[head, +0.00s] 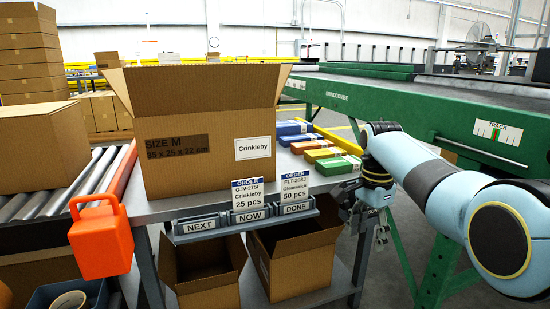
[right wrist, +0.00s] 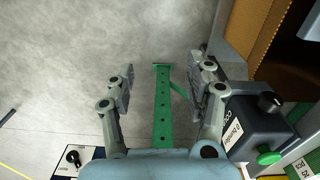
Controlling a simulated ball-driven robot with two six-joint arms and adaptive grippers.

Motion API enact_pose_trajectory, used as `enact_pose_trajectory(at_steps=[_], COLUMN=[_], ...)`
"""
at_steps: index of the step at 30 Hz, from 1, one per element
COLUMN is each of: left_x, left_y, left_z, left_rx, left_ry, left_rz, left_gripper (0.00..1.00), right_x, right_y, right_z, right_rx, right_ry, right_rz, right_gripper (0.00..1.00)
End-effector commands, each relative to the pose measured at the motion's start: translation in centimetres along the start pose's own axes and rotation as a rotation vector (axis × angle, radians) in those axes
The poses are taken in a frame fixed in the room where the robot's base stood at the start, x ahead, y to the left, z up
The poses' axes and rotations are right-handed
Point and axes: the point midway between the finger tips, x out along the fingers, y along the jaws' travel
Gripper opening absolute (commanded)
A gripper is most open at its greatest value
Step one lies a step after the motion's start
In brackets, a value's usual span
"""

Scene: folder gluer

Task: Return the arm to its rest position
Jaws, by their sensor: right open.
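My right arm (head: 430,175) comes in from the right, light blue with dark joints. Its right gripper (head: 372,238) hangs pointing down beside the right end of the table, in front of the green machine. In the right wrist view the gripper (right wrist: 167,72) has its two fingers spread apart. Nothing is between them; the grey floor and a green machine leg (right wrist: 162,110) show behind and below. My left gripper is not in view.
An open carton (head: 205,165) stands on the grey table (head: 150,209). Colored packs (head: 325,154) lie right of it. A sign rail (head: 245,222) runs along the table's front, with two open boxes (head: 290,262) below. The green machine (head: 430,110) stands right. An orange object (head: 102,245) hangs left.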

Motion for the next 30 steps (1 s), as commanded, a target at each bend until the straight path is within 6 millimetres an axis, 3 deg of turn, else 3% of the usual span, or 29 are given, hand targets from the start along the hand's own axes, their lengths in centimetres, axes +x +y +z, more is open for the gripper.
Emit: enact_pose_trajectory(at_steps=[8,14,17,21,24,30], left_x=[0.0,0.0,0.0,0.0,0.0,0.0], left_y=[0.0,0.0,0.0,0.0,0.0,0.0], left_z=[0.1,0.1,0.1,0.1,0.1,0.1], left_rx=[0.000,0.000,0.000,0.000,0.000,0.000], left_ry=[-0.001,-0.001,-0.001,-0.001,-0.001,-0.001], left_rz=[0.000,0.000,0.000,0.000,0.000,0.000], left_gripper=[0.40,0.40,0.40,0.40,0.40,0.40], right_x=[7.6,15.7,20.8,26.9,29.4,31.5], right_y=[4.5,11.1,16.9,26.7,32.9,42.3], right_z=[0.5,1.6,2.7,5.0,6.6,9.2], right_rx=[-0.125,-0.283,-0.409,-0.619,-0.758,-0.968], right_ry=[0.003,0.014,0.026,0.046,0.060,0.074], right_rz=[0.003,0.009,0.015,0.025,0.031,0.045], right_gripper=[0.54,0.54,0.54,0.54,0.54,0.54])
